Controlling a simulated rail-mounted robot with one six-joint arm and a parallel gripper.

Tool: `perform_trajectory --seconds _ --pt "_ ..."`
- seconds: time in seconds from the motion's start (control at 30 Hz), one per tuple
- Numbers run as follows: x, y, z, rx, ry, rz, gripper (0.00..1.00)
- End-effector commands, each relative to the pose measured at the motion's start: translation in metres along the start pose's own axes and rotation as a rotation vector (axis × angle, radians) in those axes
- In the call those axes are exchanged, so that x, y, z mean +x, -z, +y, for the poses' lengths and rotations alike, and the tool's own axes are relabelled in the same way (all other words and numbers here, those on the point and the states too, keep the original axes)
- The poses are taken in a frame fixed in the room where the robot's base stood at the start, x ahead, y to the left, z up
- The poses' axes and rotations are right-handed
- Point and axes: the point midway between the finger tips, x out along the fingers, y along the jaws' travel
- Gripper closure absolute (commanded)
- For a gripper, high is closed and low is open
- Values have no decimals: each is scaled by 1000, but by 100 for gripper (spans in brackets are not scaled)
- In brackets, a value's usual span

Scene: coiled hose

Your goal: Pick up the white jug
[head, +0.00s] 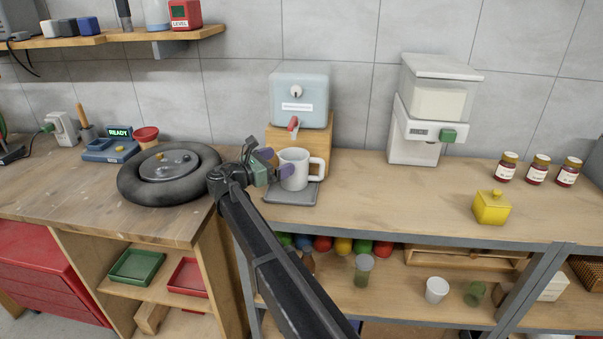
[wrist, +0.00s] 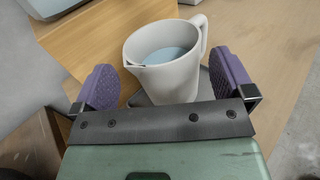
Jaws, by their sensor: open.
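The white jug (head: 293,170) stands upright on a grey tray (head: 292,197) in front of the dispenser, with its handle to the right in the head view. In the wrist view the jug (wrist: 166,65) stands between my gripper's two purple finger pads, and pale blue liquid shows inside it. My gripper (head: 277,164) is open around the jug, one pad on each side. In the wrist view (wrist: 165,82) there are gaps between the pads and the jug wall. The jug's base is partly hidden by the gripper body.
A pale blue dispenser (head: 300,96) with a red tap (head: 293,124) on a wooden stand is just behind the jug. A black coiled ring (head: 168,188) lies to the left. A white machine (head: 432,110) stands to the right, with free worktop between.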

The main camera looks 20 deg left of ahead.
Motion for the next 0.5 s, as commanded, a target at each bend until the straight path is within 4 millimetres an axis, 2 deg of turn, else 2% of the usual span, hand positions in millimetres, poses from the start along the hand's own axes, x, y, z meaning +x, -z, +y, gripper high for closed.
perform_trajectory --seconds 0.13,0.33,0.5 --pt "10 1 -1 0 2 0 0" --pt "46 2 -1 1 1 1 0" --pt "52 2 -1 1 0 1 0"
